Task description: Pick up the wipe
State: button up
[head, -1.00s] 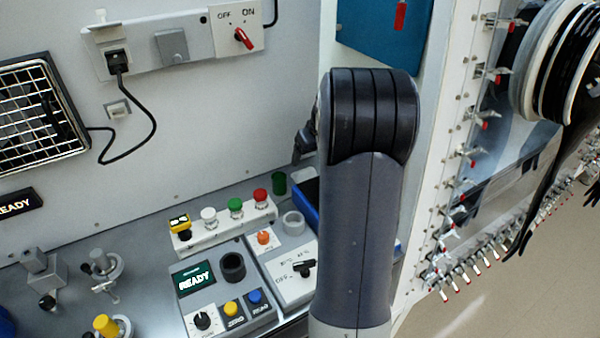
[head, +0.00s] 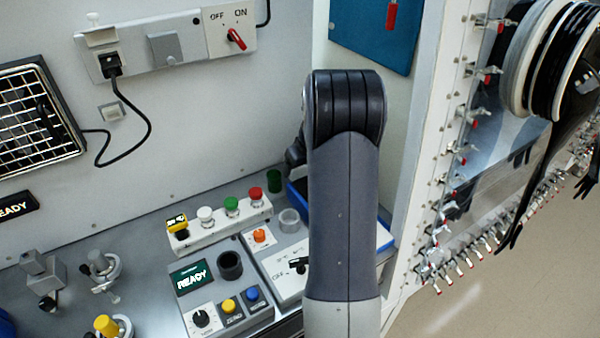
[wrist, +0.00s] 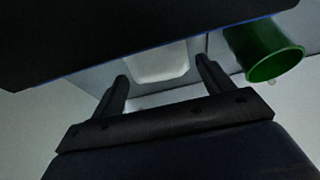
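I cannot pick out the wipe for certain. In the wrist view, a pale, rounded white patch (wrist: 158,62) shows beyond and between my fingers; I cannot tell whether it is the wipe. My gripper (wrist: 162,82) has its two dark fingers spread apart, with nothing visibly held. In the head view my arm hides the gripper and most of a blue tray (head: 386,243) on the deck. Something pale shows at the tray's right part, too little to identify.
A green cup (head: 274,181) stands by the tray; it also shows in the wrist view (wrist: 268,58). A white frame (head: 425,150) with clamps rises to the right.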

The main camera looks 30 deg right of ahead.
aim_at(301, 168)
jog(key=c, duration=1)
jog(key=shift+o, duration=0.2)
jog(key=shift+r, duration=0.15)
notch_tip(301, 168, up, 10)
jog(key=b, duration=0.1)
